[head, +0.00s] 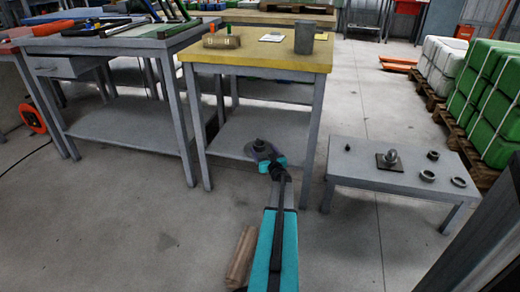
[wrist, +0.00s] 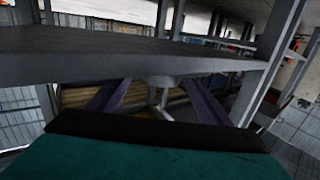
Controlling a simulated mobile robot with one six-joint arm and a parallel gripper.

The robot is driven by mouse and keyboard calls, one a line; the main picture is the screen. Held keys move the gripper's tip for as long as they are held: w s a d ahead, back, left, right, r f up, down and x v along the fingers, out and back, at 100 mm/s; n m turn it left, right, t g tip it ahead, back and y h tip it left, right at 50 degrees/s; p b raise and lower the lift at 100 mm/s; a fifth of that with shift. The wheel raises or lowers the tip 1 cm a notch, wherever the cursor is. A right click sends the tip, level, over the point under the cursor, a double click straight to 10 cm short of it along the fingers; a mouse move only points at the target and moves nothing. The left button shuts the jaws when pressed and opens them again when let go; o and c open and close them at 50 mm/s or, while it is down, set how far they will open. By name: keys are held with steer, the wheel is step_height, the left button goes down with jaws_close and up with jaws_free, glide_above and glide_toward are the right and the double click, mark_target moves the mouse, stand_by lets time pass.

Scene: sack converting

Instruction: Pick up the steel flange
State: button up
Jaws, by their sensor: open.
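A dark grey round piece with a raised hub, which looks like the steel flange (head: 258,146), lies on the lower shelf (head: 228,135) of the yellow-topped table in the head view. My gripper (head: 267,155) is right at its near side and partly covers it; I cannot tell whether they touch. In the wrist view my gripper (wrist: 155,86) shows two apart, purple-grey fingers with nothing clearly held. A grey board with a beam edge (wrist: 120,65) crosses that view in front of the fingers. I cannot clearly make out the flange there.
The yellow-topped table (head: 270,58) carries a grey cylinder (head: 304,38) and a brown block (head: 222,41). A low grey table (head: 350,172) at right holds rings and small metal parts. A wooden piece (head: 241,258) lies on the floor beside my arm. Floor between the tables is clear.

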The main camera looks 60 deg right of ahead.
mark_target(262, 149)
steer(key=shift+w, duration=0.15)
steer(key=shift+b+x, duration=0.85)
steer(key=shift+x, duration=0.05)
steer(key=shift+b+x, duration=0.7)
steer(key=shift+x, duration=0.45)
steer(key=shift+w+d, duration=0.15)
steer(key=shift+w, duration=0.25)
jaws_close()
steer(key=shift+r, duration=0.1)
